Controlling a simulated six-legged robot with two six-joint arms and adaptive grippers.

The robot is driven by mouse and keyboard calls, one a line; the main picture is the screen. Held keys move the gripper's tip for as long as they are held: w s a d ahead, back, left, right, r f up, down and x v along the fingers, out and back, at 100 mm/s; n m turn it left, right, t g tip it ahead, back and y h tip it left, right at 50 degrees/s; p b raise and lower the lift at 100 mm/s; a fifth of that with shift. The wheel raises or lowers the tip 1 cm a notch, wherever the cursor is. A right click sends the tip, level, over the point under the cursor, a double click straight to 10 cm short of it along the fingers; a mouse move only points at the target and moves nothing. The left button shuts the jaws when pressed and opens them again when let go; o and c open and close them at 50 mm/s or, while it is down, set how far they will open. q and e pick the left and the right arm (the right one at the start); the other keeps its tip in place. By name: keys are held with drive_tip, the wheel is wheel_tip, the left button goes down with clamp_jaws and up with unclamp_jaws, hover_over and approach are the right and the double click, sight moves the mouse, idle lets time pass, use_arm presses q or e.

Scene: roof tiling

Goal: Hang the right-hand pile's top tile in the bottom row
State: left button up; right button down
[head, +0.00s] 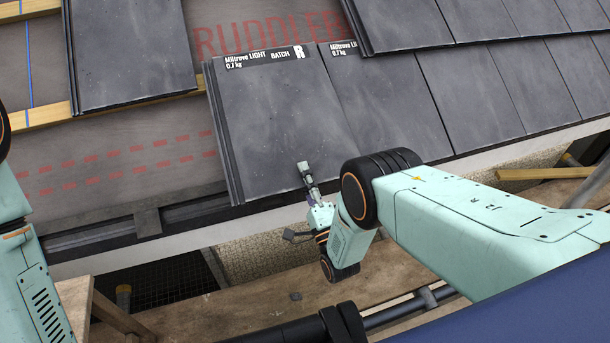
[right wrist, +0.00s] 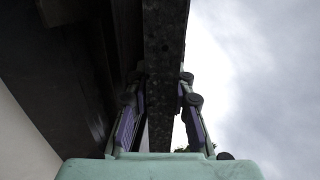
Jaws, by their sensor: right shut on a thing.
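A dark grey tile (head: 275,120) with a white label reading "Miltrave LIGHT BATCH R" lies at the left end of the bottom row, beside a similar labelled tile (head: 375,110). My right gripper (head: 308,180) is shut on its lower edge. In the right wrist view, my right gripper's fingers (right wrist: 160,88) stand on both sides of the tile's dark edge (right wrist: 166,35). I cannot tell whether the tile's top rests on its batten. My left arm shows at the left edge, but its gripper is out of view. No tile pile is in view.
Bottom-row tiles (head: 470,95) continue to the right. To the left, the grey underlay (head: 110,155) with red markings is bare above the eaves edge. A wooden batten (head: 40,115) crosses it. An upper tile (head: 130,50) hangs at upper left. A wooden scaffold deck (head: 220,312) lies below.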

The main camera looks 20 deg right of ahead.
drive_tip(key=shift+s, duration=0.1)
idle(0.3)
drive_tip(key=c, duration=1.1)
unclamp_jaws()
drive_tip(key=shift+s+f, duration=0.1)
drive_tip(key=shift+f, duration=0.1)
drive_tip(key=shift+v, duration=1.25)
drive_tip(key=shift+p+v, duration=1.95)
drive_tip(key=shift+v, duration=0.45)
drive_tip(key=shift+r, duration=0.1)
